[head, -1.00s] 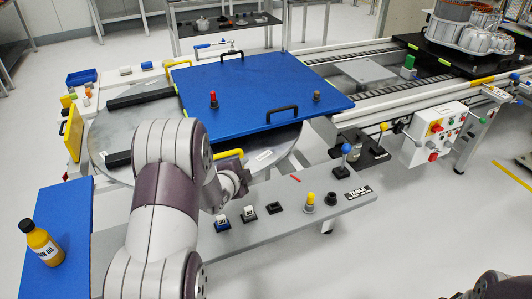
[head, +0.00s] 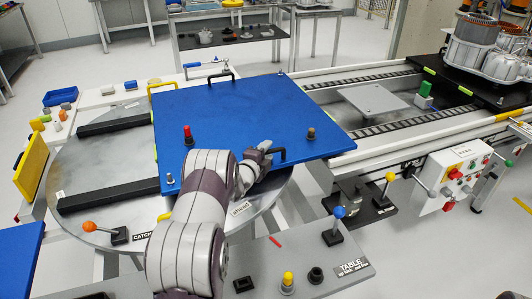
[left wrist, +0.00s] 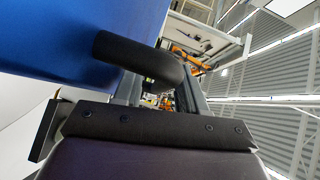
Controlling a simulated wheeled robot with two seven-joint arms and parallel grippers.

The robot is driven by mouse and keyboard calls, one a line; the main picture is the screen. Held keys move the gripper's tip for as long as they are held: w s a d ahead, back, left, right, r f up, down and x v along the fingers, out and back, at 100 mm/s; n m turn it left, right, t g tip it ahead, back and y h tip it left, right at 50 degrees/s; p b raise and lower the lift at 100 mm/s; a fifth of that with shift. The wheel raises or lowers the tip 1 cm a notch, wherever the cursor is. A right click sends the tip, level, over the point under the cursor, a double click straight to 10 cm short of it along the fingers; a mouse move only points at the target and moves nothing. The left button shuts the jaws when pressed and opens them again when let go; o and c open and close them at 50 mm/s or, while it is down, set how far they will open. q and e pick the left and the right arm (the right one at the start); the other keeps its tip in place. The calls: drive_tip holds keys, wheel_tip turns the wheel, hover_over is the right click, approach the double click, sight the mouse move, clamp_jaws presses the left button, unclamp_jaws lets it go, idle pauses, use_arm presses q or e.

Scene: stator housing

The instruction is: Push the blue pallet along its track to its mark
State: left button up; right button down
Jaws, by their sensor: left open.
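The blue pallet (head: 235,105) lies flat over the round metal turntable (head: 90,165), its right end beside the start of the track (head: 385,127). A red-topped pin and a brown-topped pin stand on it. Black handles show at its far edge and near edge (head: 283,155). My left gripper (head: 262,152) is at the near-edge handle, partly hidden by my arm. In the left wrist view the black handle (left wrist: 140,57) crosses close in front of the open jaws, beside the blue pallet (left wrist: 60,35); contact is unclear. I cannot make out the mark. My right gripper is out of view.
A dark carrier (head: 480,80) with metal housings sits farther along the track. A white control box (head: 455,175) and colour-knobbed levers stand at the track's near side. A grey panel (head: 345,265) with knobs lies in front. Black rails extend left of the pallet.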

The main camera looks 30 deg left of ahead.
use_arm(q)
clamp_jaws()
drive_tip(key=s+a, duration=0.4)
drive_tip(key=s, duration=0.1)
drive_tip(key=s+a+b, duration=0.1)
drive_tip(key=s+a, duration=0.4)
drive_tip(key=s+a+b, duration=0.1)
drive_tip(key=s+a, duration=0.3)
drive_tip(key=s, duration=0.1)
drive_tip(key=shift+s+a, duration=0.2)
drive_tip(key=shift+s, duration=0.2)
unclamp_jaws()
